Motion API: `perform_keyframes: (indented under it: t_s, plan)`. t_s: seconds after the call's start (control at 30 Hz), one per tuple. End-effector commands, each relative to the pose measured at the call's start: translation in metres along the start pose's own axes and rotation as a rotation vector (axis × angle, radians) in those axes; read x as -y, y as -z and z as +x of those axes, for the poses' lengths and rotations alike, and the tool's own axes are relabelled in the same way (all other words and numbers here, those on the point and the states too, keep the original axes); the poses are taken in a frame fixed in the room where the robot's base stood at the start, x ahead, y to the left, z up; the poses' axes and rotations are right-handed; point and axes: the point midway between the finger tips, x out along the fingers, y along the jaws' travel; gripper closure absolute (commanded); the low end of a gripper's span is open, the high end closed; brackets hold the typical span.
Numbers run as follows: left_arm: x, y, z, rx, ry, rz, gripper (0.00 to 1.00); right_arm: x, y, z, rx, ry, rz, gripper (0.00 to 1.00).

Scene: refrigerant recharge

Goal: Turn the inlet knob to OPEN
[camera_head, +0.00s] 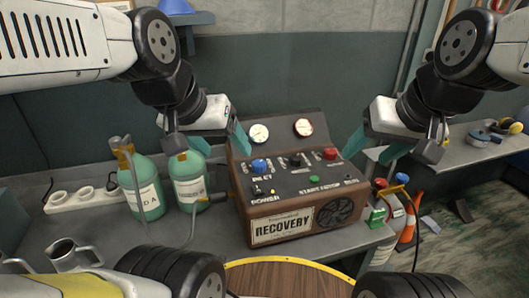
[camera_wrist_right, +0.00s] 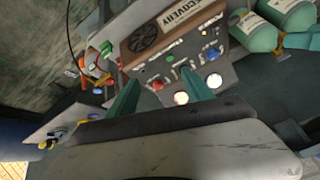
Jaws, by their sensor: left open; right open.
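The recovery machine (camera_head: 300,190) is a brown box with a dark sloped panel on the bench. Its blue inlet knob (camera_head: 259,165) is at the panel's left, above a partly readable label. The knob's setting is too small to read. It also shows in the right wrist view (camera_wrist_right: 213,54). My left gripper (camera_head: 222,142) is open and empty, just left of the machine above the blue knob's level. My right gripper (camera_head: 374,148) is open and empty, right of the machine; its teal fingers show in the wrist view (camera_wrist_right: 158,95). Neither touches a knob.
A red knob (camera_head: 330,153), a black knob (camera_head: 295,160) and a green button (camera_head: 314,179) share the panel. Two gauges (camera_head: 259,134) stand behind. Teal bottles (camera_head: 141,186) stand at left, one beneath my left gripper. An orange cone (camera_head: 408,226) is at right.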

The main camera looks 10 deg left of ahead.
Motion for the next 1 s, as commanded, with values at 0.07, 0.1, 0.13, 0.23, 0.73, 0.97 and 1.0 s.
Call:
perform_keyframes:
  t_s: [0.07,0.1,0.13,0.23,0.73,0.97,1.0]
  plan:
    - [0.0,0.0,0.0,0.0,0.0,0.0,0.3,0.008,0.015,0.007,0.046,0.011,-0.009,0.41]
    - [0.0,0.0,0.0,0.0,0.0,0.0,0.3,0.014,0.025,0.011,0.072,0.015,-0.014,0.41]
    - [0.0,0.0,0.0,0.0,0.0,0.0,0.3,0.018,0.033,0.015,0.095,0.018,-0.017,0.41]
    - [0.0,0.0,0.0,0.0,0.0,0.0,0.3,0.037,0.058,0.033,0.173,0.021,-0.032,0.41]
    - [0.0,0.0,0.0,0.0,0.0,0.0,0.3,0.171,0.117,0.172,0.491,-0.088,-0.123,0.41]
    - [0.0,0.0,0.0,0.0,0.0,0.0,0.3,0.2,0.112,0.204,0.537,-0.13,-0.144,0.41]
    - [0.0,0.0,0.0,0.0,0.0,0.0,0.3,0.201,0.111,0.207,0.54,-0.133,-0.144,0.41]
